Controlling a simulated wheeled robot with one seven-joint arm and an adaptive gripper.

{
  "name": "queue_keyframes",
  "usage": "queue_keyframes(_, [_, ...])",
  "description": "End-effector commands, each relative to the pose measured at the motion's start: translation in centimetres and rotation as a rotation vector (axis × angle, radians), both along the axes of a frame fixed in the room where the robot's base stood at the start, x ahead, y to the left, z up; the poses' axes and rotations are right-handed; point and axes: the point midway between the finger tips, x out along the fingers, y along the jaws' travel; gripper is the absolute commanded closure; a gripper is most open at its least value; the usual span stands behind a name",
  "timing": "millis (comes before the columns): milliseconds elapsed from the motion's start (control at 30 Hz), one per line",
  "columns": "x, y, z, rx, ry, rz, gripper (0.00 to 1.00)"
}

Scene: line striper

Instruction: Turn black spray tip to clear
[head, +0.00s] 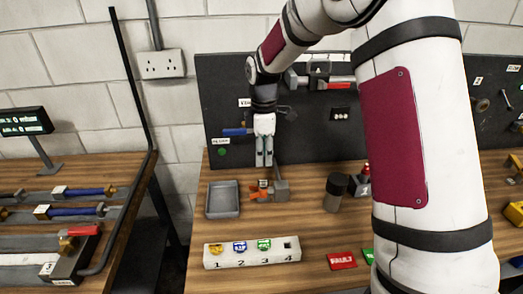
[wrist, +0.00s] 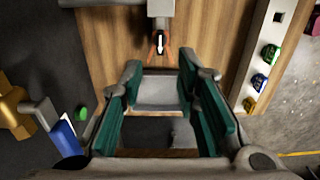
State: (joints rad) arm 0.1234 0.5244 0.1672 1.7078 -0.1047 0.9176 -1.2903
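The black spray tip (wrist: 160,42) sits in the wrist view below a grey block (wrist: 160,7). It has a white mark on its face, and an orange-red part (wrist: 151,50) flares around it. In the head view the orange-red part (head: 260,195) is small on the bench beside the grey block (head: 281,190); the tip's direction is too small to read there. My gripper (wrist: 160,98) is open and empty, with green-padded fingers apart. In the head view my gripper (head: 264,162) points down just above the orange-red part, without clear contact.
A grey tray (head: 209,211) stands left of the tip. A white rack (head: 215,264) numbered 1 to 4 lies in front, with yellow, blue and green caps and an empty slot 4. A dark cylinder (head: 334,193) stands right; a red FAULT plate (head: 342,260) lies in front. A black panel (head: 225,95) rises behind.

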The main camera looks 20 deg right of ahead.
Motion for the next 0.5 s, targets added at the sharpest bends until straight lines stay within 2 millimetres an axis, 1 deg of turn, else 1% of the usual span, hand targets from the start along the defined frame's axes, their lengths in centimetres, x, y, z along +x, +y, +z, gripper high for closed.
queue_keyframes(167, [0.0, 0.0, -1.4, 0.0, 0.003, 0.001, 0.71])
queue_keyframes(500, [0.0, 0.0, -5.1, -0.001, 0.002, 0.0, 0.71])
